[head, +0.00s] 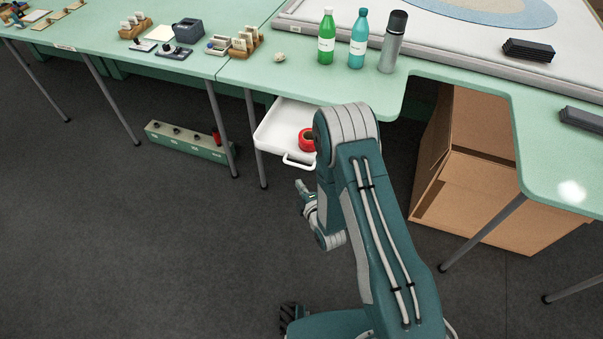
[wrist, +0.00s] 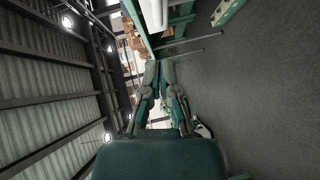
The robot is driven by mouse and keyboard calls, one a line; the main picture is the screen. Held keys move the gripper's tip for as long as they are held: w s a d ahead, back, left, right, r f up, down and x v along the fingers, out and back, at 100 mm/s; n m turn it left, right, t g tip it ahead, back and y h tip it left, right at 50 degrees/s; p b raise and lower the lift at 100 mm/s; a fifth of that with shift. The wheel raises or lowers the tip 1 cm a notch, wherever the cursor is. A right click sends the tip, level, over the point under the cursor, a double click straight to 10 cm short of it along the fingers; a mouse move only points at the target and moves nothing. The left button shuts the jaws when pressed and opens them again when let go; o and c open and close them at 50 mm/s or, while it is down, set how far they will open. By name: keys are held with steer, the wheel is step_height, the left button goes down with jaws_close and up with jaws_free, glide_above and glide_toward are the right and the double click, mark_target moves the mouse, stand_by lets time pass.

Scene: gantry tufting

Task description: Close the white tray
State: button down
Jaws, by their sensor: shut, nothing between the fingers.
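The white tray (head: 272,133) is pulled out from under the green table's front edge, with a handle (head: 298,161) on its front. A red ring-shaped roll (head: 307,140) lies in it. My arm hides the tray's right side. My gripper (head: 301,188) is below and in front of the tray handle in the head view, apart from it, and partly hidden by my arm. In the wrist view my gripper's fingers (wrist: 160,66) point ahead with their tips together and nothing held.
A green bottle (head: 326,38), a teal bottle (head: 359,40) and a grey flask (head: 393,42) stand on the table (head: 300,79) above. A large cardboard box (head: 475,195) is on the floor to the right.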

steer(key=w, duration=0.2)
steer(key=w+f, duration=0.1)
steer(key=w, duration=0.2)
steer(key=shift+w+d+f, duration=0.1)
steer(key=shift+w+d, duration=0.1)
steer(key=shift+w, duration=0.15)
steer(key=shift+d, duration=0.1)
